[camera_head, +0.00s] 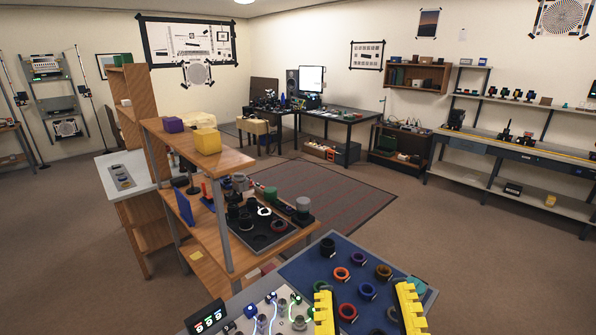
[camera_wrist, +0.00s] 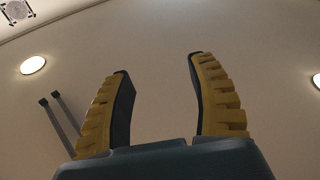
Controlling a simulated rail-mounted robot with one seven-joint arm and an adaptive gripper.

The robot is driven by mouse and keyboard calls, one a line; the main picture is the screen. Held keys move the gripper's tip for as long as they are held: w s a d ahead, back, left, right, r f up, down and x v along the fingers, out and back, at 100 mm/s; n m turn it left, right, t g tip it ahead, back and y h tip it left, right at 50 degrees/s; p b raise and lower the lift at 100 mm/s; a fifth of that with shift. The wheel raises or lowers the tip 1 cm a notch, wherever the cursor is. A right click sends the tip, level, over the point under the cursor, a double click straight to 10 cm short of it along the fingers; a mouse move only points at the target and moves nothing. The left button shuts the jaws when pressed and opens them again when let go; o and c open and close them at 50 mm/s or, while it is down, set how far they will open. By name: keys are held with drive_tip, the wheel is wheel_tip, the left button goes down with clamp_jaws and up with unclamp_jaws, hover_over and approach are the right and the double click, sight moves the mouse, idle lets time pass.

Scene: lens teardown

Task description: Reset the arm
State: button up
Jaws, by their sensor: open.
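My gripper (camera_head: 368,306) shows at the bottom right of the head view. That view looks at a plain pale wall or ceiling with round lights (camera_wrist: 33,65). In the head view the fingers overlap the near part of a blue mat (camera_head: 322,262) and hide some of it. How high they are above it I cannot tell.
Several colored rings, such as an orange ring (camera_head: 341,273), lie on the blue mat. A panel with cables (camera_head: 262,318) is left of my gripper. A wooden shelf unit (camera_head: 232,161) with a yellow block (camera_head: 207,141) stands behind. Open floor (camera_head: 440,225) lies to the right.

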wheel_tip(320, 180, up, 30)
drive_tip(key=s+m+t+p, duration=0.1)
drive_tip(key=m+p, duration=0.1)
drive_tip(key=p, duration=2.5)
drive_tip(key=shift+s+m, duration=0.2)
drive_tip(key=shift+m, duration=0.1)
